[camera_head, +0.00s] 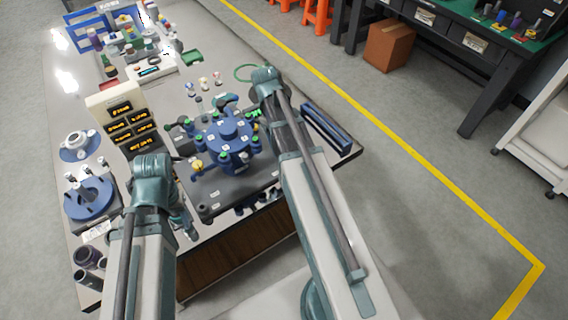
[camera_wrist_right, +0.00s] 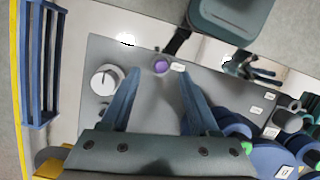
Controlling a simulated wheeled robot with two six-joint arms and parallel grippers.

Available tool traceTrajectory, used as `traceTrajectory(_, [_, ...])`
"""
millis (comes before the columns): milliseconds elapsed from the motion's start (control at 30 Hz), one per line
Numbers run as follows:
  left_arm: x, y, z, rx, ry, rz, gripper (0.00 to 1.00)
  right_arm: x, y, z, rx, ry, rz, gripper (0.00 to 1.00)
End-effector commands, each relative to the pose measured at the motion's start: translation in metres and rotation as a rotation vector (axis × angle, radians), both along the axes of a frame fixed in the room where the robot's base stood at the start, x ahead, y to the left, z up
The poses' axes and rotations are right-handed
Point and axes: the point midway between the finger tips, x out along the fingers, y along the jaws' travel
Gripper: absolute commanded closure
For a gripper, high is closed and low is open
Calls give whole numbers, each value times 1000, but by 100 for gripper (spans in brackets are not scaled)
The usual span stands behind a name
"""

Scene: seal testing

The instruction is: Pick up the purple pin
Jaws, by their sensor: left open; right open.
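The purple pin (camera_wrist_right: 161,67) shows as a small round purple top on a grey plate (camera_wrist_right: 150,50) in the right wrist view, beside a small white label. My right gripper (camera_wrist_right: 160,76) is open, with one finger on each side of the pin in the picture; I cannot tell how far above it the fingertips are. In the head view I cannot make out the pin, and my right arm hides part of the bench. My left gripper (camera_head: 188,226) is open and empty at the front edge of the bench.
A blue round fixture (camera_head: 229,140) with green-topped parts stands mid-bench, near the right gripper. A white dial (camera_wrist_right: 104,80) sits left of the pin. A display box (camera_head: 122,115) and a blue ring stand (camera_head: 90,198) are at left. A blue rail (camera_head: 326,128) lies at right.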

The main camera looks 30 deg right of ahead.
Motion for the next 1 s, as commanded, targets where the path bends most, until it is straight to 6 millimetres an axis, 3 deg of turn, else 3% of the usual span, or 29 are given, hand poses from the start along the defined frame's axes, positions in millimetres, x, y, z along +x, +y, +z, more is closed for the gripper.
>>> traceTrajectory(333, [0, 0, -45, 0, 0, 0, 50, -8, 1, -45, 0, 0, 0, 38])
traceTrajectory(667, [0, 0, -46, 0, 0, 0, 50, -9, 0, -47, 0, 0, 0, 38])
traceTrajectory(1000, [0, 0, -46, 0, 0, 0, 50, -9, 0, -47, 0, 0, 0, 100])
